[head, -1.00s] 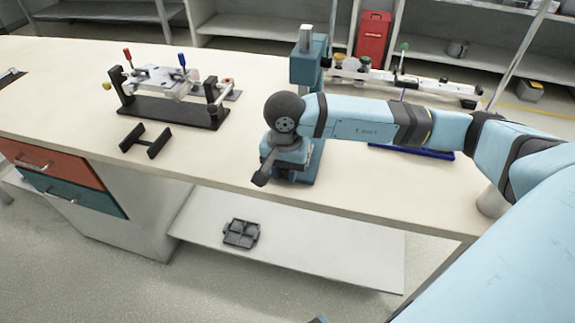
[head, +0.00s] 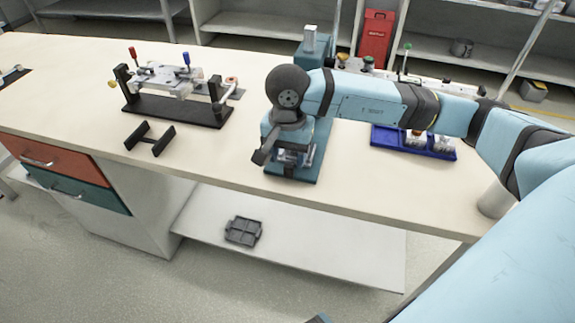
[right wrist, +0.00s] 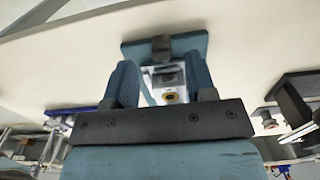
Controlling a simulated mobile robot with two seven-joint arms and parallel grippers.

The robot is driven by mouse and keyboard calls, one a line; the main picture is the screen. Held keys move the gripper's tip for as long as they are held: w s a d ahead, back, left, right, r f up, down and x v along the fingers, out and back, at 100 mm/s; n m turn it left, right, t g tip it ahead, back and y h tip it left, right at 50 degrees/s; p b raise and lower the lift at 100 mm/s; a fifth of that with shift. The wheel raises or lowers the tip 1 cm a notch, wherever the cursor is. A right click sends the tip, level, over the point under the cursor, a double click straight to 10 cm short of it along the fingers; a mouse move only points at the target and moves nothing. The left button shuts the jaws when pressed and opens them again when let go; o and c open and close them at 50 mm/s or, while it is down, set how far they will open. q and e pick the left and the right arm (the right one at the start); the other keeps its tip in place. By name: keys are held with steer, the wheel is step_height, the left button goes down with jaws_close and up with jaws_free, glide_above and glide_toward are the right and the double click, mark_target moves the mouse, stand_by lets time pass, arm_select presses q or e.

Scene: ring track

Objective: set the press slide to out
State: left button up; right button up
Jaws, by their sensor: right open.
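The press is a teal stand with a column (head: 308,58) and a flat base (head: 308,172), near the bench's front edge. My right wrist hides much of its middle in the head view. In the right wrist view, the press base (right wrist: 190,44) carries a dark block (right wrist: 161,48) and a silver part (right wrist: 170,77) with a round brass-coloured ring. My right gripper (head: 288,158) is over the press base. In the right wrist view its fingers (right wrist: 162,80) are apart, with the silver part visible between them; contact cannot be told. The slide's position is unclear. My left gripper is not in view.
A black-framed fixture (head: 175,108) with red and blue handles stands left on the bench. A small black stand (head: 150,139) lies in front of it. A blue tray (head: 385,139) with white-topped items is right of the press. A dark tray (head: 243,231) sits on the lower shelf.

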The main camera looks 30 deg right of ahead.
arm_select(q)
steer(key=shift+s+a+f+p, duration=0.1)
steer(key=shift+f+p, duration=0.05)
steer(key=shift+p, duration=0.25)
arm_select(e)
step_height(320, 180, up, 8)
steer(key=shift+r, duration=0.15)
steer(key=shift+s, duration=0.1)
